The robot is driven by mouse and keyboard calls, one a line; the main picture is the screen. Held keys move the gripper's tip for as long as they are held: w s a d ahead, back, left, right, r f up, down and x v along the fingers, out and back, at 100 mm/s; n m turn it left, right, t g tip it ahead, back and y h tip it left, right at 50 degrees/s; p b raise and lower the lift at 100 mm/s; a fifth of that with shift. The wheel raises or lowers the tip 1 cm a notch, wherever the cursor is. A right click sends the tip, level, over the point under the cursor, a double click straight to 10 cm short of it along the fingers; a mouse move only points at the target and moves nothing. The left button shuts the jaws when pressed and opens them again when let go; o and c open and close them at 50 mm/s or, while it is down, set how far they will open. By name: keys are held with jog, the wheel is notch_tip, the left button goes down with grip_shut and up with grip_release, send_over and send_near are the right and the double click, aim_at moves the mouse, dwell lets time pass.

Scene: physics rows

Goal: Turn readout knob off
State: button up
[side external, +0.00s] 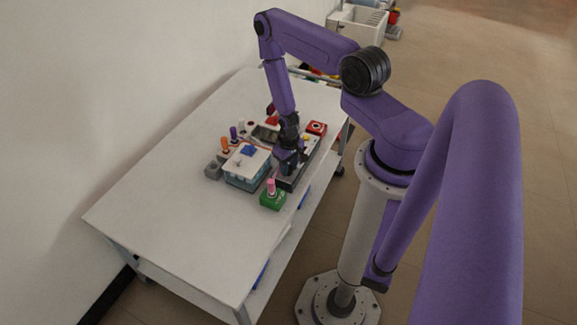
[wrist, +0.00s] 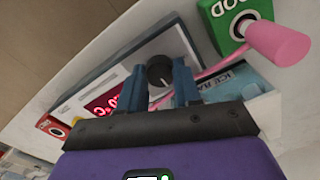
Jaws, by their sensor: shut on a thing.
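The readout knob (wrist: 159,73) is a dark round knob with a light pointer line, on the grey-and-white readout panel (wrist: 143,52). The red digits (wrist: 104,103) on the panel are lit, showing a temperature reading in °C that is partly hidden. My gripper (wrist: 157,68) has its two blue fingers on either side of the knob and is shut on it. In the side view my gripper (side external: 289,158) points down at the panel (side external: 283,184), and the knob is hidden there behind the fingers.
A green block (side external: 272,200) with a pink peg stands close in front of the panel. A lidded ice box (side external: 246,175) is just left. A red button box (side external: 316,128) is behind, with orange and purple pegs further left. The table's near left is clear.

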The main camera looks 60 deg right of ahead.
jog(key=n, duration=0.4)
jog(key=shift+n, duration=0.3)
jog(key=n, duration=0.3)
jog(key=shift+d+n, duration=0.1)
jog(key=shift+n, duration=0.3)
jog(key=n, duration=0.3)
jog(key=shift+n, duration=2.1)
jog(key=o, duration=1)
jog(key=shift+o, duration=0.2)
jog(key=shift+r, duration=0.1)
notch_tip(320, 180, up, 17)
jog(key=shift+r, duration=0.15)
